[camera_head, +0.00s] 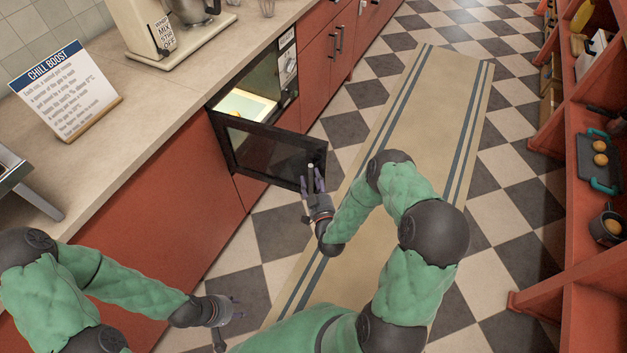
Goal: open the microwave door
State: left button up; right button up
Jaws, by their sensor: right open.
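The microwave (284,75) is built into the red counter front, with its lit inside (246,104) showing. Its dark door (262,152) stands open, swung out from the counter over the floor. My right gripper (314,180) is open at the free end of the door, with its fingers around or beside the handle (310,176); I cannot tell whether they touch it. My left gripper (236,308) is low at the bottom of the view, away from the door, and its small fingers do not show clearly whether it is open or shut.
A stand mixer (150,30) and a "Chill Boost" sign (66,88) stand on the counter (110,135). Red shelving (585,165) with a teal-handled tray (598,160) and a pot (607,228) lines the right side. A beige runner (425,110) lies on the open checkered floor between.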

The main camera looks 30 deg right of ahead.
jog(key=v, duration=1.1)
jog(key=shift+s, duration=0.35)
jog(key=shift+f, duration=0.1)
jog(key=w+a+f+g+y+p, duration=0.1)
jog(key=a+f+g+y+p, duration=0.1)
jog(key=a+f+g+y, duration=0.5)
jog(key=s+a+g+y, duration=0.1)
jog(key=s+a+g, duration=0.8)
jog(key=s, duration=0.4)
jog(key=shift+s+a+f+g+p, duration=0.2)
jog(key=shift+s+f+g+p, duration=0.05)
jog(key=shift+f+g+p, duration=0.25)
